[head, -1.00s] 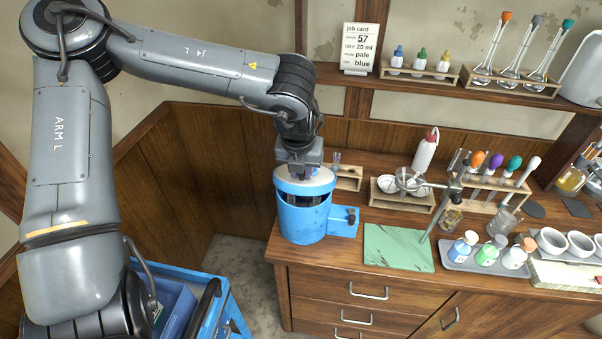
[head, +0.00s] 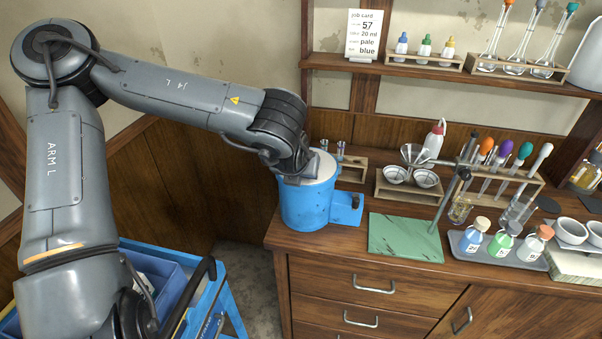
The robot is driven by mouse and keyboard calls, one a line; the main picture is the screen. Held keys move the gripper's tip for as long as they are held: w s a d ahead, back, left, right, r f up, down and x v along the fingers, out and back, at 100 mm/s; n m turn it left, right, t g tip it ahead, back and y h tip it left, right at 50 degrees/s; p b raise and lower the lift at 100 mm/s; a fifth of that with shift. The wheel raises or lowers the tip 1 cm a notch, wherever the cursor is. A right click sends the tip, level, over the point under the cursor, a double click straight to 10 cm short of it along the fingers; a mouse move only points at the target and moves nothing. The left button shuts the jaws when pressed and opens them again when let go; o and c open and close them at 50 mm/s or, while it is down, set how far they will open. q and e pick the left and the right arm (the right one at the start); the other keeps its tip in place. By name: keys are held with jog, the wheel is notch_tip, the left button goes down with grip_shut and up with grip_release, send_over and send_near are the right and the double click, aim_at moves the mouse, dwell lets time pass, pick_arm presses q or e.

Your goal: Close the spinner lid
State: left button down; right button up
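The spinner (head: 305,207) is a blue drum at the left end of the bench, with a blue side box (head: 346,208) on its right. Its pale, round lid (head: 322,166) lies down over the top of the drum, and no dark opening shows. My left gripper (head: 298,180) is at the lid's left front edge, low against the drum. Its fingers are mostly hidden by the wrist, so I cannot tell whether they are open or touching the lid. My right gripper is not in view.
A small tube rack (head: 350,170) stands close behind the spinner. A green mat (head: 405,238) with a stand lies to the right, then a tray of bottles (head: 497,250). A blue cart (head: 205,290) is below left. The mat's front area is clear.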

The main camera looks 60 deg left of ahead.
pick_arm(q)
jog(key=shift+s+f, duration=0.25)
jog(key=shift+f, duration=0.6)
jog(key=c, duration=1.1)
grip_release()
jog(key=shift+o, duration=1)
jog(key=shift+w+d, duration=0.25)
jog(key=shift+w, duration=0.05)
jog(key=shift+s, duration=0.1)
jog(key=shift+r, duration=0.45)
jog(key=p+v, duration=0.2)
jog(key=v, duration=0.9)
jog(key=shift+w+r, duration=0.3)
